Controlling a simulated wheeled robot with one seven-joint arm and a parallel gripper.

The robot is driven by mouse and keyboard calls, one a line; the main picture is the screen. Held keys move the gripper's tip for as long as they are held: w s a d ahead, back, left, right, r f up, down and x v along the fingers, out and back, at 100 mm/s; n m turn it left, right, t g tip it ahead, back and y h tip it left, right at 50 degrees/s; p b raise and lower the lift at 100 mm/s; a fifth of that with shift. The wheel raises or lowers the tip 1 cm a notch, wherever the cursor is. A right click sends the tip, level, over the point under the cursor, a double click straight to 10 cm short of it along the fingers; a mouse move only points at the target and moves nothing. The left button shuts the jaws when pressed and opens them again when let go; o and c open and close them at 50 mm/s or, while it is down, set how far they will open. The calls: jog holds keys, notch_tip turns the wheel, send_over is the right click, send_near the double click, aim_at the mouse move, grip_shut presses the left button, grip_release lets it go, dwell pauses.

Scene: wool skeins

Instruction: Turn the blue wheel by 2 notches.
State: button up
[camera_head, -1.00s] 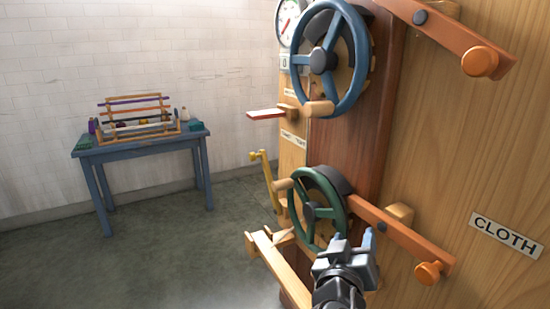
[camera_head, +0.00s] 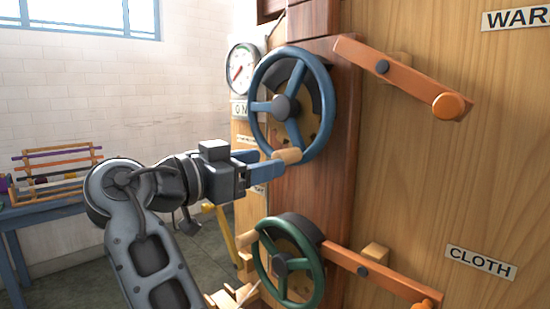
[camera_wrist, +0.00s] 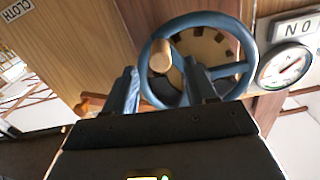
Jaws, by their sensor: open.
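The blue wheel (camera_head: 257,96) stands on the wooden post, with a dark hub and a wooden handle peg (camera_head: 287,156) at its lower rim. My gripper (camera_head: 268,167) is at the peg, with its blue fingers pointing right toward it. In the wrist view, the blue wheel (camera_wrist: 215,18) is straight ahead. The peg (camera_wrist: 160,56) shows beyond the two fingers of my gripper (camera_wrist: 165,88), which are spread apart. The fingers are open, and I cannot tell whether they touch the peg.
A green wheel (camera_head: 262,268) sits below, with an orange lever (camera_head: 385,277) at its right. Another orange lever (camera_head: 405,80) is at the upper right. A dial gauge (camera_head: 239,70) hangs left of the blue wheel. A blue table (camera_head: 50,208) with a small loom stands at far left.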

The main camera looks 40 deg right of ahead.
jog(key=shift+d+p, duration=0.3)
jog(key=shift+d, duration=2.5)
jog(key=shift+c, duration=0.3)
grip_shut()
